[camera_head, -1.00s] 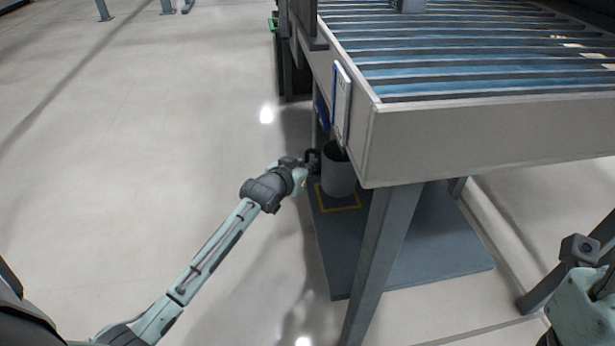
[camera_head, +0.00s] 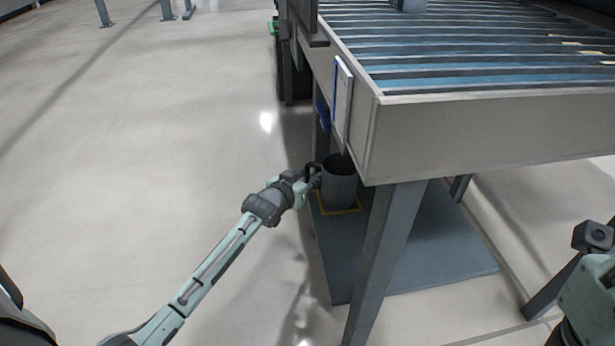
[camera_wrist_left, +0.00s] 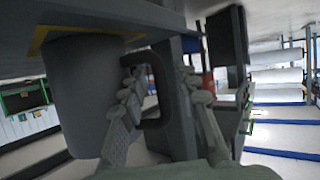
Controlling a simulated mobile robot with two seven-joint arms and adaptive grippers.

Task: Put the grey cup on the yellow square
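The grey cup (camera_head: 340,187) stands upright under the conveyor's near left corner, its base within the outline of the yellow square (camera_head: 353,210). In the left wrist view the cup (camera_wrist_left: 82,95) appears upside down, with its base at the yellow square (camera_wrist_left: 100,33) and no clear gap between them. My left gripper (camera_head: 314,178) is at the handle on the cup's left side. In the left wrist view its fingers (camera_wrist_left: 160,95) are spread apart, with the dark handle between them. My right gripper is not clearly in view; only part of my right arm shows.
The yellow square is on a low blue-grey shelf (camera_head: 425,255) beneath the roller conveyor (camera_head: 480,130). A conveyor leg (camera_head: 385,250) stands just right of the cup, and a white panel (camera_head: 342,103) hangs above it. The floor (camera_head: 130,150) to the left is clear.

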